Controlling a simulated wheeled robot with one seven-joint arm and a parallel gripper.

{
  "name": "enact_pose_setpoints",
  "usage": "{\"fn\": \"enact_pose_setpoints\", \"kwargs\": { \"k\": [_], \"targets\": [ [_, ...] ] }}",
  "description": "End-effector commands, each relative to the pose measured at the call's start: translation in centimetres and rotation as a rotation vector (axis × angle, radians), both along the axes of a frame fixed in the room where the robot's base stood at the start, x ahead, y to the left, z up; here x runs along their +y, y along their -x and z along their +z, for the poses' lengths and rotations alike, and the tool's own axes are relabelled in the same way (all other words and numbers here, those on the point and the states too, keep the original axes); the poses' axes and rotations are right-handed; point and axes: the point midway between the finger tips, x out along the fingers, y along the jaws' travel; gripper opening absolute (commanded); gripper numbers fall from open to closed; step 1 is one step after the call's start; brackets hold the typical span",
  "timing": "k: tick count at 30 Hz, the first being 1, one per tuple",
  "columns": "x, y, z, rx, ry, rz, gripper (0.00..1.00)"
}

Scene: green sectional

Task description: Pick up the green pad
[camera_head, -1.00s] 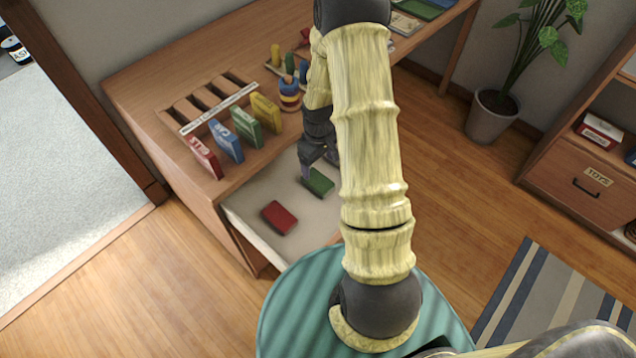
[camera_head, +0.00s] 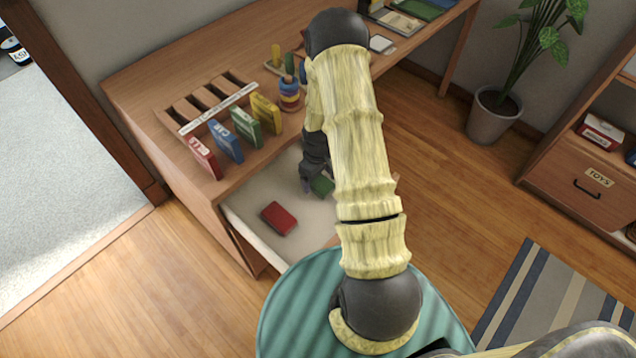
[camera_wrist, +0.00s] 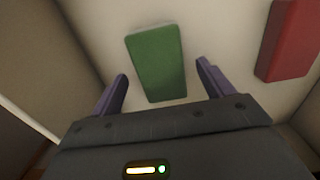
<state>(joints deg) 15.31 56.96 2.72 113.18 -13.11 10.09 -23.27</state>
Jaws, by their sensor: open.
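The green pad (camera_head: 321,185) lies in the open drawer (camera_head: 262,192), partly hidden by my gripper and arm in the head view. In the wrist view the whole green pad (camera_wrist: 157,62) shows flat on the pale drawer floor. My gripper (camera_head: 308,182) is low over the drawer, right by the pad. In the wrist view my gripper (camera_wrist: 160,85) is open, with one purple finger on each side of the pad's near end. Nothing is held. Gaps show between the pad and both fingers.
A red pad (camera_head: 279,218) lies in the same drawer, left of the green one; it is at the right in the wrist view (camera_wrist: 291,40). Drawer walls surround both pads. Colored boxes (camera_head: 247,127) and a ring stacker (camera_head: 289,95) stand on the desktop (camera_head: 170,75).

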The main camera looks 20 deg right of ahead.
Motion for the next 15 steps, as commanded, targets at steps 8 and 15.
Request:
{"fn": "enact_pose_setpoints", "kwargs": {
  "k": [8,15],
  "targets": [
    [0.00,0.07,-1.67,0.001,0.000,0.000,0.80],
    [0.01,0.08,-1.65,0.001,0.000,0.000,0.80]
  ]
}}
